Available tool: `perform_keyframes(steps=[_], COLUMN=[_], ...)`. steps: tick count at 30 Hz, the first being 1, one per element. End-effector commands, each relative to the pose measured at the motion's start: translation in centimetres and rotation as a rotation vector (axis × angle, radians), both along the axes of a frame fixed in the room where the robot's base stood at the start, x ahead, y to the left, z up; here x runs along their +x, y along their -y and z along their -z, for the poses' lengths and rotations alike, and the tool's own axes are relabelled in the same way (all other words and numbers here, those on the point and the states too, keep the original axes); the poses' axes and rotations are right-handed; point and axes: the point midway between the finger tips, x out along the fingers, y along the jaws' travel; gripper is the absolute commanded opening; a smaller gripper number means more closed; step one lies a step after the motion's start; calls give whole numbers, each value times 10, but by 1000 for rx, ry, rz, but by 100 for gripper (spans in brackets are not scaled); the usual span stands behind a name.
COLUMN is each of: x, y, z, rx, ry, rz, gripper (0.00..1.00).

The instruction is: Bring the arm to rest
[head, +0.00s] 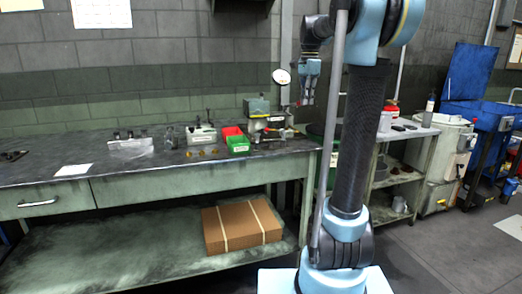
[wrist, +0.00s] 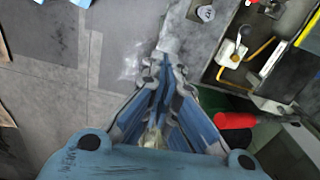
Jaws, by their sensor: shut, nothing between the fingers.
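My gripper (head: 307,102) hangs high in the head view, pointing down, at the end of my raised blue and dark arm. It is above and in front of the right end of the workbench, apart from everything. In the wrist view my gripper (wrist: 168,58) shows its blue fingers closed together at their tips, with nothing between them. My arm stands bent, its upper part leaving the top of the head view.
A workbench (head: 120,185) runs along the wall at left, with a red bin (head: 231,132) and a green bin (head: 238,145) near its right end. A cardboard box (head: 240,226) lies on its lower shelf. Blue machinery (head: 478,103) stands at right. Floor at lower right is clear.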

Motion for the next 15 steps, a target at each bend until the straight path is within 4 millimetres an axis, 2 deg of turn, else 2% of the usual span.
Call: perform_keyframes(steps=[3, 11, 15], x=[-15, -51, -83], y=[7, 9, 7], z=[5, 24, 44], rx=[-1, -4, -7], ry=[7, 25, 41], rz=[-29, -146, -251], gripper=[0, 0, 0])
